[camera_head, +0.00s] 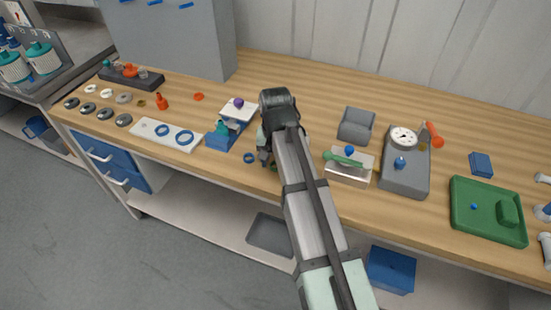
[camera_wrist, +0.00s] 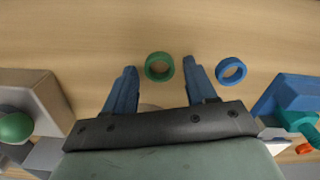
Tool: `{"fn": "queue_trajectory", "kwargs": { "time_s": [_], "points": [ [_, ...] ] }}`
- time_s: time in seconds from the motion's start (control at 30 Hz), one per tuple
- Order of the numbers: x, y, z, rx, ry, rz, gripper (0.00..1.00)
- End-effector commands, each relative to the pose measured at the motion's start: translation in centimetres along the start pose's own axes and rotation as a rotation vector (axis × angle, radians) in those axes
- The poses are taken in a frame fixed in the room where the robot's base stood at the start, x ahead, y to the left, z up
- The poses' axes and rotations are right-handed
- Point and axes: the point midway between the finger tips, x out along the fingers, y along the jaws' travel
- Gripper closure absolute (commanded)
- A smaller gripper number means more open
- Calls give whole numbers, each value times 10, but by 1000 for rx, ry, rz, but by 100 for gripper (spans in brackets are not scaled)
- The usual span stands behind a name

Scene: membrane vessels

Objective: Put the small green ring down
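The small green ring (camera_wrist: 159,67) lies on the wooden bench top in the wrist view, between and just beyond my two fingertips. My gripper (camera_wrist: 158,70) is open, with a gap between the ring and each blue finger, and it holds nothing. In the head view my gripper (camera_head: 266,158) is low over the front part of the bench, and my arm mostly hides the green ring there.
A small blue ring (camera_wrist: 231,71) lies just right of my right finger; it also shows in the head view (camera_head: 249,157). A blue block stand (camera_head: 221,140) is to the left. A metal block (camera_head: 347,175) with a green-handled tool is to the right.

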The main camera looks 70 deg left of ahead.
Motion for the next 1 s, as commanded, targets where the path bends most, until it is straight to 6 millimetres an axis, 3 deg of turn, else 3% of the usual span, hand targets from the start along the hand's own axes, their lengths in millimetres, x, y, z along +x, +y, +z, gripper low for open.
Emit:
{"fn": "queue_trajectory", "kwargs": {
  "time_s": [0.43, 1.0],
  "points": [
    [-10, 0, -1, 0, 1, 0, 41],
    [-99, 0, -1, 0, 1, 0, 41]
  ]
}}
